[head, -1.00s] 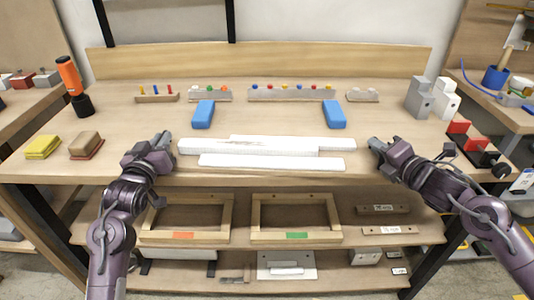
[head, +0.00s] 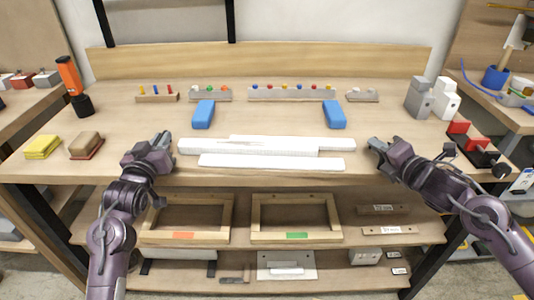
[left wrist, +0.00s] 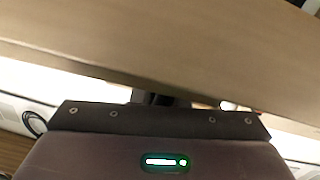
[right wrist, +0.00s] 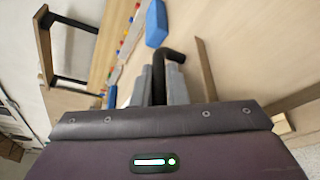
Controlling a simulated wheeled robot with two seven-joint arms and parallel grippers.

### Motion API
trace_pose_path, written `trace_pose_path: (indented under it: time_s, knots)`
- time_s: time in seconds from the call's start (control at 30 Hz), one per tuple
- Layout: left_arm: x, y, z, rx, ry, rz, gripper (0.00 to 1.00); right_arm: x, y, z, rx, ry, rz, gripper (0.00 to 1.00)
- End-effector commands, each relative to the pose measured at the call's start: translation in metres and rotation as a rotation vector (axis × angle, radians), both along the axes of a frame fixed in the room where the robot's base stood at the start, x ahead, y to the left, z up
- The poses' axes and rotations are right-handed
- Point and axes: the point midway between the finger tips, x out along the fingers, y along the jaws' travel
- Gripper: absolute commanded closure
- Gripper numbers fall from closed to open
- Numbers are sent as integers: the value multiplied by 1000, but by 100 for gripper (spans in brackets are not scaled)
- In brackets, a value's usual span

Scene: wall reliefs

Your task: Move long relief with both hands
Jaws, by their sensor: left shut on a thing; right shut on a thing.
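The long relief (head: 230,147) is a long white stepped piece lying on the workbench near its front, with a separate-looking white strip (head: 270,162) before it. My left gripper (head: 164,139) is at its left end and my right gripper (head: 375,142) at its right end. In the right wrist view a dark hooked piece (right wrist: 173,57) shows at the grey fingers. In the left wrist view the fingers are mostly hidden by the gripper body.
Two blue blocks (head: 203,114) (head: 334,114) lie behind the relief. Rails with coloured knobs (head: 291,95) stand further back. Grey blocks (head: 419,98) and a red-black tool (head: 477,141) are at right; a yellow block (head: 42,147) and brown block (head: 86,145) at left. Wooden frames (head: 185,219) are below.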

Motion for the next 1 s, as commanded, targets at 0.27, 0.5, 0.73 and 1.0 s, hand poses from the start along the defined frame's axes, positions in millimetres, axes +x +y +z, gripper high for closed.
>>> trace_pose_path:
  time_s: [0.27, 0.5, 0.73, 1.0]
  knots:
    - [0, 0, -1, -5, 1, 1, 100, 0, 0, -1, 2, 3, -2, 100]
    - [0, 0, 4, -4, -6, 1, 100, 0, 0, 4, 4, -3, -2, 100]
    - [0, 0, 17, -4, -7, 1, 100, 0, 0, 17, 4, -4, -2, 100]
    - [0, 0, 43, -4, -8, 2, 100, 0, 0, 43, 4, -4, -2, 100]
